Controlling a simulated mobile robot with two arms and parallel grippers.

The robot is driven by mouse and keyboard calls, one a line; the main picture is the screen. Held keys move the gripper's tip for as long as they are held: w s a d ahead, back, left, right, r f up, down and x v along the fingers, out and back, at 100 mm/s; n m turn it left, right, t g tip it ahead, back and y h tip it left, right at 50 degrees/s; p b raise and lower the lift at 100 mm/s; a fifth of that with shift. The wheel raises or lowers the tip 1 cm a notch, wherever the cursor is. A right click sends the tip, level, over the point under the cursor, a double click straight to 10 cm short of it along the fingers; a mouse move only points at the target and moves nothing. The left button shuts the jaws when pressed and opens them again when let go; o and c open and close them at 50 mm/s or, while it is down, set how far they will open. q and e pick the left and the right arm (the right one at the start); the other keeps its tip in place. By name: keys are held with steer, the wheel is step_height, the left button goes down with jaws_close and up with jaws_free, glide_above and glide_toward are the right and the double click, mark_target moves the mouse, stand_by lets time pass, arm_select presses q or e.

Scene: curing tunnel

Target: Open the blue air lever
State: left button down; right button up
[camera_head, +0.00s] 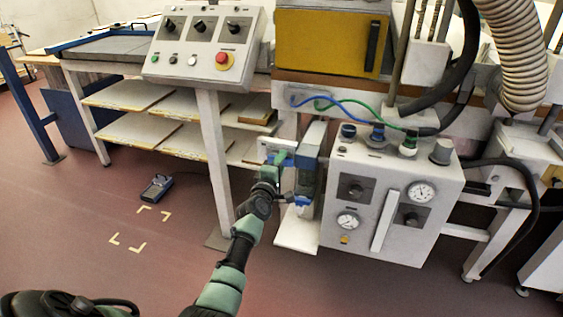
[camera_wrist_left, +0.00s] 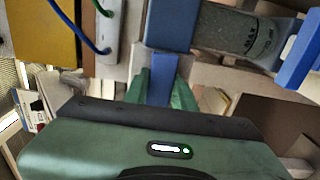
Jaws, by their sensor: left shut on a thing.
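The blue air lever (camera_wrist_left: 160,78) shows in the left wrist view as a flat blue bar between the two green fingers of my left gripper (camera_wrist_left: 161,92). The fingers are shut on it. In the head view my left gripper (camera_head: 277,160) reaches up to the left side of the grey-blue air unit, left of the white gauge box. There the fingers hide most of the lever. The air unit (camera_wrist_left: 235,38) also shows in the left wrist view, with a blue end piece at the right. My right gripper is not in view.
The white gauge box (camera_head: 365,215) with dials and knobs stands close on the right. A control panel (camera_head: 200,45) on a white post (camera_head: 212,150) is to the left. Blue and green hoses (camera_head: 340,103) run above.

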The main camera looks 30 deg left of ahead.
arm_select(q)
steer(key=c, duration=1.2)
jaws_free()
steer(key=shift+o, duration=0.2)
steer(key=p+v, duration=0.2)
steer(key=v, duration=0.5)
steer(key=shift+s+d, duration=0.15)
steer(key=shift+s, duration=0.25)
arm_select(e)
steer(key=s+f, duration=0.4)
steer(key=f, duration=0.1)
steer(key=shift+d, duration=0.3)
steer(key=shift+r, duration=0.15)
